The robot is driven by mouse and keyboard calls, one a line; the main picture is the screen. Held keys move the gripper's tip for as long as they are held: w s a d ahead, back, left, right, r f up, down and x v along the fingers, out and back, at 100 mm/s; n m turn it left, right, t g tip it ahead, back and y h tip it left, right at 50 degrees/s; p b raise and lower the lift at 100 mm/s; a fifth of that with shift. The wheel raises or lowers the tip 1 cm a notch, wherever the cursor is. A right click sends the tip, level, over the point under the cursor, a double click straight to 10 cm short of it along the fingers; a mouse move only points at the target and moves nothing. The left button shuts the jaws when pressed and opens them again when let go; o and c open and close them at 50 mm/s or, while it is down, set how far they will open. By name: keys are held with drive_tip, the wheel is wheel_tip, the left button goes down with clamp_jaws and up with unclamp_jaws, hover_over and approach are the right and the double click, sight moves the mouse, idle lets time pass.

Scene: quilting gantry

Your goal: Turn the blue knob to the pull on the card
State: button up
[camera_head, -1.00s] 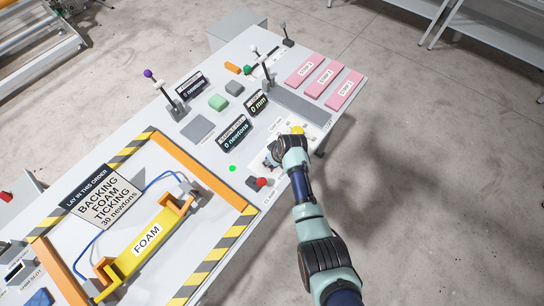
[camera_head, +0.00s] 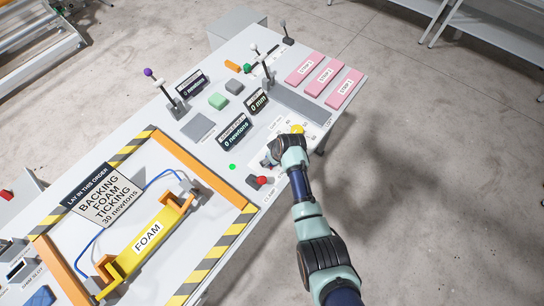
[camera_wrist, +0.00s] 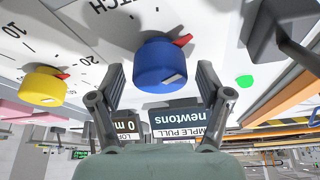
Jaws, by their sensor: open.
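The blue knob (camera_wrist: 165,64) stands on the white panel in the wrist view, with a red pointer at its upper right. My gripper (camera_wrist: 160,84) is open, its two fingers on either side of the knob with visible gaps. In the head view my gripper (camera_head: 268,160) is over the panel near the table's right edge and hides the blue knob. The card (camera_head: 105,195) reads backing, foam, ticking, 30 newtons. The sample pull display (camera_head: 233,132) reads 0 newtons; it also shows in the wrist view (camera_wrist: 176,118). The knob's scale is mostly out of view.
A yellow knob (camera_wrist: 43,85) with a red pointer stands beside the blue one. A red button (camera_head: 261,181) and a green light (camera_head: 232,167) are near my gripper. A dark block (camera_wrist: 275,30) rises at the wrist view's upper right. A display (camera_head: 257,101) reads 0 mm.

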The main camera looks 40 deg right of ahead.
drive_tip(key=v, duration=1.2)
drive_tip(key=w+a+r+t, duration=0.35)
drive_tip(key=a+r, duration=0.45)
drive_tip(key=a, duration=0.5)
drive_tip(key=s+a+r+n+t, duration=0.1)
drive_tip(key=s+a+r+t, duration=0.15)
drive_tip(key=a+r, duration=0.5)
drive_tip(key=s+a+r+t, duration=0.25)
drive_tip(key=a+r, duration=0.25)
drive_tip(key=a, duration=0.5)
wheel_tip(320, 180, up, 19)
drive_tip(key=p, duration=1.8)
drive_tip(key=shift+s+y, duration=0.3)
drive_tip(key=shift+s, duration=0.05)
